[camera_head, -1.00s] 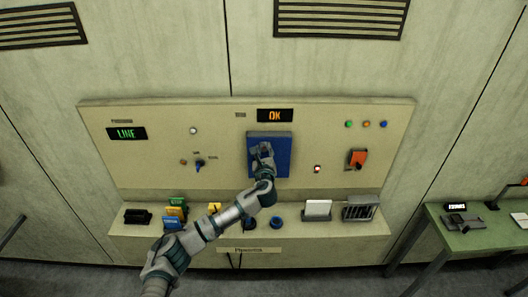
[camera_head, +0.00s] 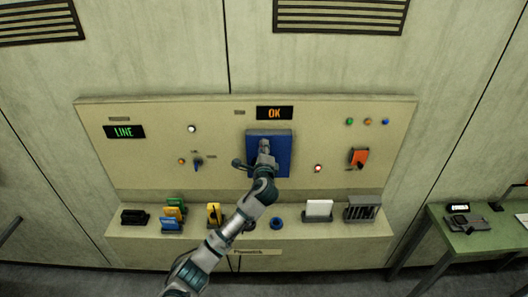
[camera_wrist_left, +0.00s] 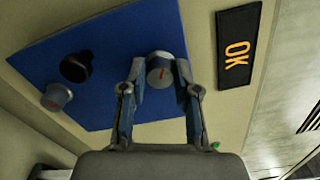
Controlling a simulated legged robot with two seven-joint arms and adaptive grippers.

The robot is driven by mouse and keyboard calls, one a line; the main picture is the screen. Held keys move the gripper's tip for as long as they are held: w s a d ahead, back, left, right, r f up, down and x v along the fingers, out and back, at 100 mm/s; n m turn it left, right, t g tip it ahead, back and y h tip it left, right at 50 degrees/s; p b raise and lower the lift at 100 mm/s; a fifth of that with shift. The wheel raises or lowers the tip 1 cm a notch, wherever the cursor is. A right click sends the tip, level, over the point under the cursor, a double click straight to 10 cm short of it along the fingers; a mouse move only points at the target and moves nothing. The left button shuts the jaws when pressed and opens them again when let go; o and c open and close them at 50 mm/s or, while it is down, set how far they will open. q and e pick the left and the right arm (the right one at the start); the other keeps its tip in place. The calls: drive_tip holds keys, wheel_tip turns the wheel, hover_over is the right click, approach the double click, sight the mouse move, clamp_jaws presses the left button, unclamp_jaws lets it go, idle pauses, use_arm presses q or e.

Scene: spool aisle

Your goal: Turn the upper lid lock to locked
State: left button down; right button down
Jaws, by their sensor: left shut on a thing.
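The blue lid (camera_head: 284,140) sits on the beige wall panel, under a display reading OK. In the left wrist view the lid (camera_wrist_left: 110,30) carries two grey knobs with red marks and a black knob (camera_wrist_left: 76,67) between them. The knob nearest the OK display is the upper lid lock (camera_wrist_left: 160,72); the other is the lower lock (camera_wrist_left: 56,97). My left gripper (camera_head: 264,150) is at the upper part of the lid. In the wrist view its fingers (camera_wrist_left: 160,82) are on both sides of the upper lock, shut on it. My right gripper is not in view.
The OK display (camera_head: 275,113) is just above the lid. An orange switch (camera_head: 359,157) is to the right and a small blue switch (camera_head: 197,164) to the left. The shelf below holds coloured cards (camera_head: 173,213), a white card (camera_head: 319,208) and a dark rack (camera_head: 362,208).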

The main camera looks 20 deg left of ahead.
use_arm(q)
drive_tip(key=shift+f+n+b, duration=0.2)
drive_tip(key=shift+n+b, duration=0.3)
drive_tip(key=shift+n, duration=0.95)
drive_tip(key=shift+f+n+b, duration=0.15)
drive_tip(key=shift+n+b, duration=0.3)
drive_tip(key=shift+n, duration=1)
drive_tip(key=c, duration=1.1)
unclamp_jaws()
drive_tip(key=shift+o, duration=1.3)
drive_tip(key=shift+a, duration=0.1)
drive_tip(key=shift+r, duration=0.1)
